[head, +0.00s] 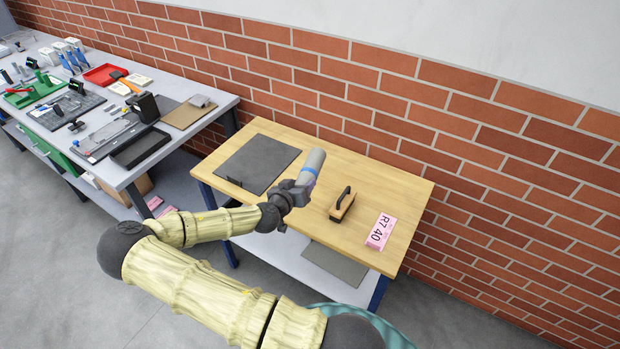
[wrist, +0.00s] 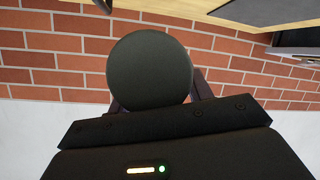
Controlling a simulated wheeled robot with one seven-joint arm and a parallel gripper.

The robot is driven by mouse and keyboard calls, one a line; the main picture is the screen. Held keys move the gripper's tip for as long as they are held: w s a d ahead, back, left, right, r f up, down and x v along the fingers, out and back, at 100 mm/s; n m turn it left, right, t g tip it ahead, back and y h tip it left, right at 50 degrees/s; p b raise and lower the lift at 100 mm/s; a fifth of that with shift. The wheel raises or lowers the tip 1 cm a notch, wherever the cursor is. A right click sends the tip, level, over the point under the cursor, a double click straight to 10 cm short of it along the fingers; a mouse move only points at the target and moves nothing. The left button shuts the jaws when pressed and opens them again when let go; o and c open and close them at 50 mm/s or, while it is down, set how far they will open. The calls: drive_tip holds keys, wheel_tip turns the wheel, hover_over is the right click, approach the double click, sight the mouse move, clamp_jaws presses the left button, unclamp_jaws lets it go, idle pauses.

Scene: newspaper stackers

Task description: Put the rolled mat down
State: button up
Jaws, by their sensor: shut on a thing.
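The rolled mat (head: 313,166) is a grey roll with a blue band. My gripper (head: 292,192) is shut on it, over the wooden table (head: 398,188). The roll stands out past the gripper toward the wall, and I cannot tell whether it touches the tabletop. In the wrist view a round dark end of the rolled mat (wrist: 150,68) fills the middle, with parts of my gripper's fingers on both sides; the fingertips are hidden behind it.
A flat dark mat (head: 257,163) lies on the table's left part. A cluttered grey bench (head: 128,176) stands left; a brick wall (head: 460,130) is behind.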

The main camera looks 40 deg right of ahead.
drive_tip(key=s+a+f+n+t+y+b, duration=0.2)
drive_tip(key=a+f+n+y, duration=0.4)
drive_tip(key=a+f, duration=0.6)
drive_tip(key=s+a+f+n+t+y+b, duration=0.3)
drive_tip(key=a+f+n+t+y+b, duration=0.2)
drive_tip(key=a+f, duration=0.7)
drive_tip(key=shift+n+y, duration=0.6)
